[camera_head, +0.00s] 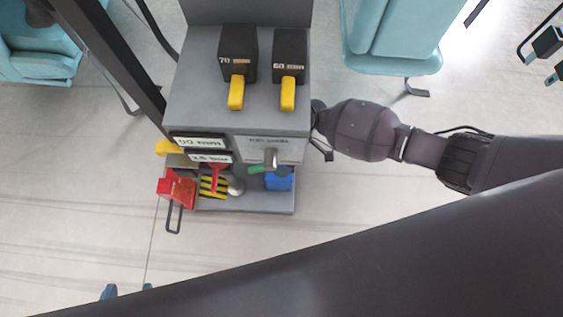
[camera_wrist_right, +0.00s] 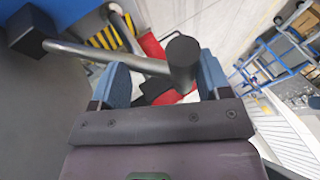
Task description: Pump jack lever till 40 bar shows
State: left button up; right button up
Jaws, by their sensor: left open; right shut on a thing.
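My right gripper (camera_wrist_right: 158,88) is shut on the dark round end of a bent metal lever (camera_wrist_right: 105,57) in the right wrist view. The lever runs left to a dark block on a grey wall. In the head view the right arm reaches the right side of the grey console (camera_head: 240,118), and its fingers are hidden there. A small white display (camera_head: 210,157) on the console front seems to read about 15 bar, but it is blurred. Two blue fingertips of my left gripper (camera_head: 128,290) show apart at the lower left, with nothing visible between them.
Two black boxes marked 70 (camera_head: 238,45) and 60 (camera_head: 290,45) have yellow handles. A red block (camera_head: 176,190) with a black loop, a striped patch and a blue block (camera_head: 279,180) are low on the console. Teal seats (camera_head: 395,35) stand behind.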

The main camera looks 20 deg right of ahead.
jog(key=shift+w+r+g, duration=0.15)
jog(key=shift+w+g, duration=0.05)
jog(key=shift+g, duration=0.1)
pick_arm(q)
jog(key=shift+r, duration=0.1)
pick_arm(e)
jog(key=o, duration=1.3)
jog(key=shift+c, duration=0.2)
pick_arm(q)
jog(key=shift+a, duration=0.1)
pick_arm(e)
jog(key=shift+d, duration=0.1)
